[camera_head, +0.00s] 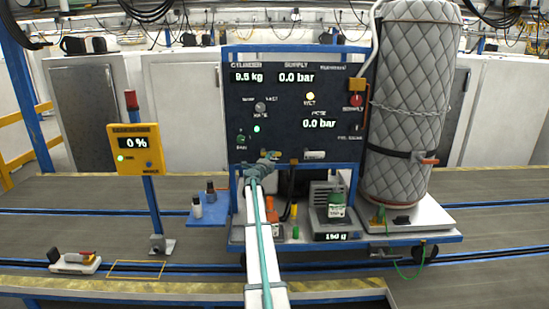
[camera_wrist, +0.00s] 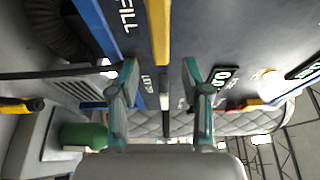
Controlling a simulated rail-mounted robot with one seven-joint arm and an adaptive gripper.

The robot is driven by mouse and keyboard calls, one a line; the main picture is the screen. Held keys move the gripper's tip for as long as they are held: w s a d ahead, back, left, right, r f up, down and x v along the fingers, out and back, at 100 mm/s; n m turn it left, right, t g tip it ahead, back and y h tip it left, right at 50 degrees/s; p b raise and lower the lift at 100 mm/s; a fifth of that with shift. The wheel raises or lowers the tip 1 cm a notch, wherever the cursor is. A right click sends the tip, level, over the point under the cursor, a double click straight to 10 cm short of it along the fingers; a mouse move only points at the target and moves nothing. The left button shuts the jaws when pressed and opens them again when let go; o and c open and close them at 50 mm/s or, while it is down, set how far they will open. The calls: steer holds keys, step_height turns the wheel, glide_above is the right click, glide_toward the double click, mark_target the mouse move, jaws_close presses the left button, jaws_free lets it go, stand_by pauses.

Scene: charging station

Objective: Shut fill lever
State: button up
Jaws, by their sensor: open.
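My gripper (camera_head: 262,166) is at the lower part of the dark control panel (camera_head: 290,90) in the head view. A small yellow bar (camera_head: 274,158) shows just beside its fingers. In the wrist view my gripper (camera_wrist: 159,70) is open, with one finger on each side. A yellow bar, seemingly the fill lever (camera_wrist: 158,38), runs from the top edge down toward the gap between the fingers. The word FILL is on the panel to its left. Nothing is clearly held between the fingers. I cannot tell whether a finger touches the bar.
A quilted grey cylinder (camera_head: 408,100) with a chain stands right of the panel. A scale (camera_head: 331,215) holds a green canister (camera_head: 336,204) below the panel. A blue shelf (camera_head: 208,212) with small bottles is at the left. A yellow display post (camera_head: 136,150) stands farther left.

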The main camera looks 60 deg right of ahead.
steer(key=v, duration=0.5)
steer(key=shift+s+a, duration=0.1)
steer(key=shift+a, duration=0.2)
